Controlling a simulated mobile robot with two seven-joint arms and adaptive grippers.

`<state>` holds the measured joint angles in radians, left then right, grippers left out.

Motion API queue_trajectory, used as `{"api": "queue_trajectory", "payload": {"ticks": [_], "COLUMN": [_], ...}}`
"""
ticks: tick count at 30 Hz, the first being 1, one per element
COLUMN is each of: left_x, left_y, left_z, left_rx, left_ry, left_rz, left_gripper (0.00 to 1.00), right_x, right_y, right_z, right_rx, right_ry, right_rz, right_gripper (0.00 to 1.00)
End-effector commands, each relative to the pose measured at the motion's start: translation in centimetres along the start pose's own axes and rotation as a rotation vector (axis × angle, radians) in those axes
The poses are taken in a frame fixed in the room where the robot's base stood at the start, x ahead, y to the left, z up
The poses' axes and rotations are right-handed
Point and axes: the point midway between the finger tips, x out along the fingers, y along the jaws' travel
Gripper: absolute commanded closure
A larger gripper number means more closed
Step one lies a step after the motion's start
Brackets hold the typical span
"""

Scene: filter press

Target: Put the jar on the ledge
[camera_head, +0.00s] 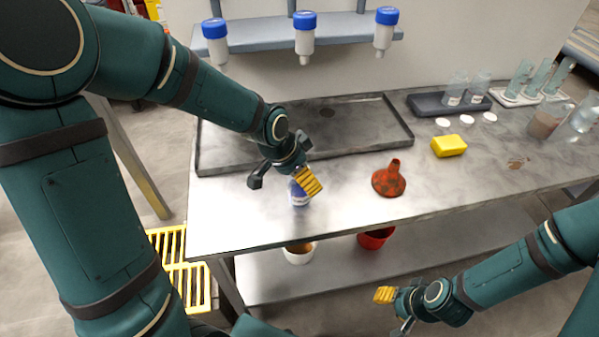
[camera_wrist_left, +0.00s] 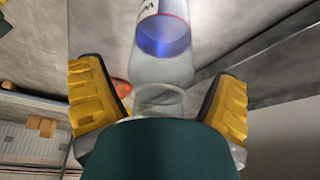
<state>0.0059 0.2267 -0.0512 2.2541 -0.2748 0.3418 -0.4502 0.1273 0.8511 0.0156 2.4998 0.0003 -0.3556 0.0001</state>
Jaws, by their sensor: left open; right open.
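The jar (camera_head: 299,194) stands on the steel table near its front left, clear with a blue part, partly hidden by my left gripper. My left gripper (camera_head: 283,183) is open just above and around it. In the left wrist view the jar (camera_wrist_left: 163,38) shows clear glass, a white label and blue, and lies between the two yellow finger pads of my left gripper (camera_wrist_left: 160,100), with gaps at both sides. My right gripper (camera_head: 394,309) is open and empty, low in front of the table. A grey wall ledge (camera_head: 345,29) at the back holds blue-capped bottles.
A steel tray (camera_head: 222,164) lies behind the jar. An orange-red funnel (camera_head: 389,180) and a yellow sponge (camera_head: 449,146) are to its right. Glassware and racks stand at the far right. A white bucket (camera_head: 300,254) and a red bucket (camera_head: 375,239) are on the lower shelf.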

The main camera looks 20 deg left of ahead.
Motion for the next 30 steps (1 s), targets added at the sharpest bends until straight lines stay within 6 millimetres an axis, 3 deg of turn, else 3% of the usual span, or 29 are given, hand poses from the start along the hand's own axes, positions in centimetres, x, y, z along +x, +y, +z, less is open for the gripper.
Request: {"api": "queue_trajectory", "payload": {"ticks": [5, 19, 24, 30], "left_x": [-1.3, -10.4, -11.9, -12.3], "left_y": [-0.1, -0.1, 0.0, 0.0], "left_z": [-0.2, -0.2, -0.2, -0.1], "left_rx": [-0.002, -0.002, 0.0, 0.001], "left_ry": [0.002, 0.004, 0.001, 0.0], "left_rz": [-0.002, -0.003, -0.001, 0.0], "left_gripper": [0.11, 0.11, 0.11, 0.11], "right_x": [-0.6, -2.8, -3.1, -3.1], "right_y": [-0.2, -1.1, -1.2, -1.2], "right_z": [0.0, 0.3, 0.3, 0.3], "right_rx": [0.0, 0.002, 0.002, 0.002], "right_ry": [-0.002, -0.014, -0.016, -0.017], "right_rz": [0.0, -0.001, -0.001, -0.001], "right_gripper": [0.53, 0.53, 0.53, 0.53]}}
